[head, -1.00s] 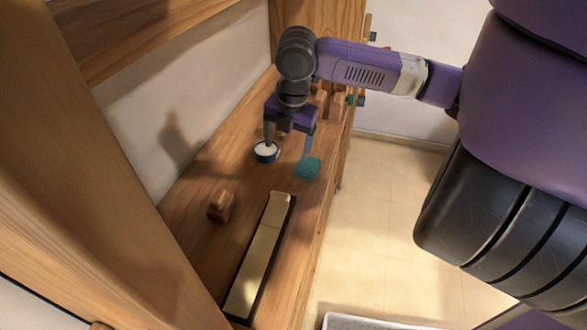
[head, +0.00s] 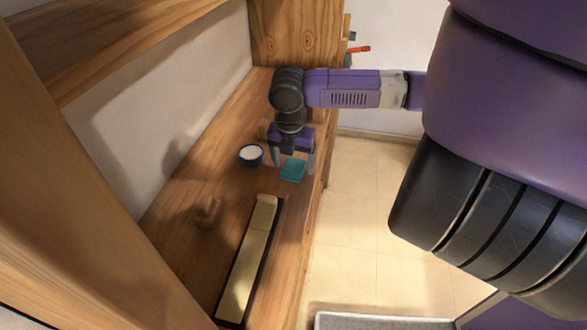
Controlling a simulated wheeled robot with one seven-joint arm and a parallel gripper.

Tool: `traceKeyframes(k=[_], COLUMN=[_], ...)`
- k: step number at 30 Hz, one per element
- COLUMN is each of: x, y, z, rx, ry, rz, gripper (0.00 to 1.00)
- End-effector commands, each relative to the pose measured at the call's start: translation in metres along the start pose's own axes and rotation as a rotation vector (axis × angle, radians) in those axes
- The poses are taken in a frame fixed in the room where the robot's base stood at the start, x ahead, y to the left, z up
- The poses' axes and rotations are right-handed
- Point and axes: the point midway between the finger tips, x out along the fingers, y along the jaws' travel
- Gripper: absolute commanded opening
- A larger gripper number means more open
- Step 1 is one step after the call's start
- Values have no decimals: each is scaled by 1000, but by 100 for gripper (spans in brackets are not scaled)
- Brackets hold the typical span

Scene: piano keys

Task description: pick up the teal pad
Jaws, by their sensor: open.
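The teal pad (head: 292,170) is a small square block near the right edge of the wooden shelf. My gripper (head: 293,168) points down over it with its fingers apart. One finger is on the left side of the pad and the other on the right side. The pad sits between the fingertips in this view. I cannot tell how high the fingertips are above the shelf or whether they touch the pad.
A dark blue bowl with white inside (head: 251,155) stands just left of my gripper. A long pale strip with dark edges (head: 248,259) lies nearer on the shelf (head: 178,237). A small brown wooden object (head: 208,211) stands left of the strip. Wooden uprights bound the shelf.

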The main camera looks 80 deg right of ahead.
Motion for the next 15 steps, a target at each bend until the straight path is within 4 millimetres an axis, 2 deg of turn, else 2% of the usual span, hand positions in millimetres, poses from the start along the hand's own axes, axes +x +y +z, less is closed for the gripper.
traceKeyframes(k=[5, 15], x=[0, 0], y=[0, 0], z=[0, 0], rx=[0, 0], ry=[0, -1], rz=[1, 1], gripper=[80, 15])
